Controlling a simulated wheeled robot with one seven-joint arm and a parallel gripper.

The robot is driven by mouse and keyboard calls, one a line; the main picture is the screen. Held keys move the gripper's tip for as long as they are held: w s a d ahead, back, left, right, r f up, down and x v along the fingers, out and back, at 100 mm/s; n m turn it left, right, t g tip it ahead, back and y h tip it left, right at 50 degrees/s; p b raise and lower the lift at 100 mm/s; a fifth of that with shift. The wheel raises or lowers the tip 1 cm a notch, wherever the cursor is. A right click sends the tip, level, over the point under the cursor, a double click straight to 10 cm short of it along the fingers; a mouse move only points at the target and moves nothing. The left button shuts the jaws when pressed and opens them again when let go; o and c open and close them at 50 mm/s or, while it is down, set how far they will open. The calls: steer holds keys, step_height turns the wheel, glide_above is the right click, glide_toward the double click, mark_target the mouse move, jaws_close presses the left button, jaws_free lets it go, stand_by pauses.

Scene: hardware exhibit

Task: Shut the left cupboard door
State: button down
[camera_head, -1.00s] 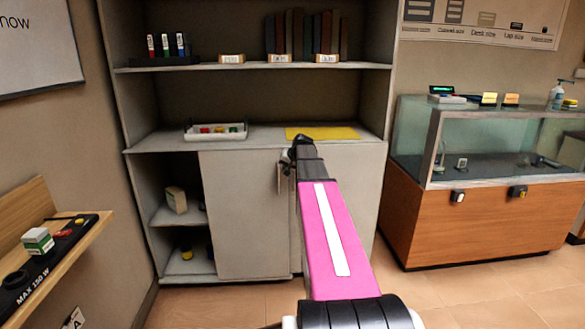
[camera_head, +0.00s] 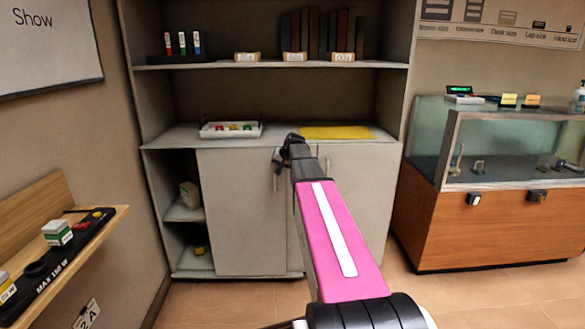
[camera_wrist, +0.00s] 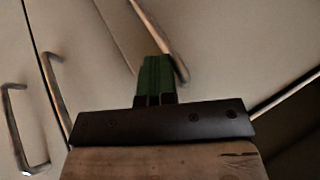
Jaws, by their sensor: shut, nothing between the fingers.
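The grey cupboard's left door (camera_head: 238,215) stands partly open, with an open gap along its left edge. Its slim upright handle (camera_head: 276,178) is near the door's right edge. My gripper (camera_head: 281,160) is in front of this handle in the head view; its fingertips are hard to make out there. In the wrist view my gripper (camera_wrist: 153,66) has its green fingers shut together, right beside a metal handle (camera_wrist: 158,38). I cannot tell whether they touch it. My pink arm hides part of the right door (camera_head: 350,190).
The open gap shows inner shelves (camera_head: 183,214) with small items. A white tray (camera_head: 230,130) and a yellow mat (camera_head: 335,132) lie on the counter above. A wooden wall shelf (camera_head: 112,221) is at left, a glass display case (camera_head: 500,220) at right.

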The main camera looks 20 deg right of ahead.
glide_toward(228, 168)
steer(key=a+f, duration=0.1)
steer(key=a, duration=0.1)
steer(key=w+a+f, duration=0.1)
steer(key=a+f, duration=0.1)
steer(key=w+a+f, duration=0.1)
steer(key=a+f, duration=0.1)
steer(key=a, duration=0.1)
steer(key=shift+f, duration=0.15)
steer(key=s+d+r, duration=0.6)
steer(key=s+r, duration=0.1)
steer(key=r, duration=0.1)
steer(key=s+d+f+n+g+h, duration=0.1)
steer(key=s+d+f+n+g, duration=0.1)
steer(key=s+f, duration=1.3)
steer(key=s+d+f+n+g+h, duration=0.2)
steer(key=s+d+f+g, duration=0.2)
steer(key=s+f, duration=1.1)
steer(key=s+d, duration=0.3)
steer(key=s, duration=0.2)
steer(key=shift+s+d+f+g, duration=0.25)
steer(key=shift+s+f+g, duration=0.1)
steer(key=shift+g, duration=0.05)
